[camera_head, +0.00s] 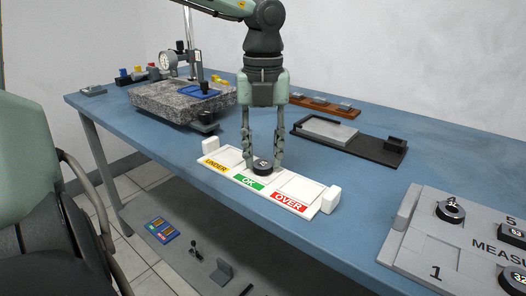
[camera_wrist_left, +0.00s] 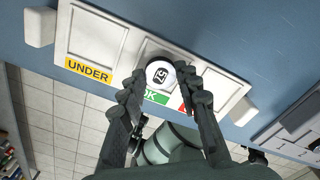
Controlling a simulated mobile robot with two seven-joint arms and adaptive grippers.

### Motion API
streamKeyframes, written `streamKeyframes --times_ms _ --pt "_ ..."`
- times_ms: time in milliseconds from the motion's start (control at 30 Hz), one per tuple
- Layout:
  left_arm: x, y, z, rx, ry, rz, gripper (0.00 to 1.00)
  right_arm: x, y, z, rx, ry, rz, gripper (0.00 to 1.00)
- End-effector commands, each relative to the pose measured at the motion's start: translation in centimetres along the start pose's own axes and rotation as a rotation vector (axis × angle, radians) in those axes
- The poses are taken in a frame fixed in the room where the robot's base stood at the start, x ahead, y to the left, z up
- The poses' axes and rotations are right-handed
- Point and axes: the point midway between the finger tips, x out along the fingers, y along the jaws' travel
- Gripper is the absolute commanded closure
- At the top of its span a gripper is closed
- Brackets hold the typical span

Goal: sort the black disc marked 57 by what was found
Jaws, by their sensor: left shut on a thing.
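The black disc marked 57 (camera_head: 262,168) is between the fingertips of my left gripper (camera_head: 263,160), which is shut on it. In the left wrist view the disc's white face with 57 (camera_wrist_left: 160,73) shows between the fingers (camera_wrist_left: 160,80). The disc is at the middle, OK compartment of the white sorting tray (camera_head: 318,207); whether it touches the floor of the tray I cannot tell. The tray has a yellow UNDER label (camera_head: 215,165), a green OK label (camera_head: 249,182) and a red OVER label (camera_head: 289,201). The UNDER and OVER compartments look empty. My right gripper is not in view.
A grey MEASURE board (camera_head: 455,245) with several discs stands at the right. A granite plate (camera_head: 170,103) with a dial gauge (camera_head: 169,63) is at the back left. A black-based grey plate (camera_head: 345,133) and a wooden rack (camera_head: 335,111) lie behind the tray. Blue tabletop around the tray is clear.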

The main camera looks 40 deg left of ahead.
Motion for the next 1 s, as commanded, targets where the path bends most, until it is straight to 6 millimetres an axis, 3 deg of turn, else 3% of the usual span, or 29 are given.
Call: streamKeyframes --times_ms 733,767,933,1000 --pt "0.39 -0.01 0.02 0.0 -0.001 0.0 0.97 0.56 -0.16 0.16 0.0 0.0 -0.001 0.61" --pt "0.35 -0.01 0.02 0.0 -0.001 0.0 0.65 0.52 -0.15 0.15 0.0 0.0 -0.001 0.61" --pt "0.35 -0.01 0.01 0.0 0.0 0.0 0.44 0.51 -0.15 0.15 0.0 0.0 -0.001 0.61" --pt "0.35 -0.01 0.01 0.0 0.0 0.0 0.44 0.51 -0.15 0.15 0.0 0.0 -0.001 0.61"
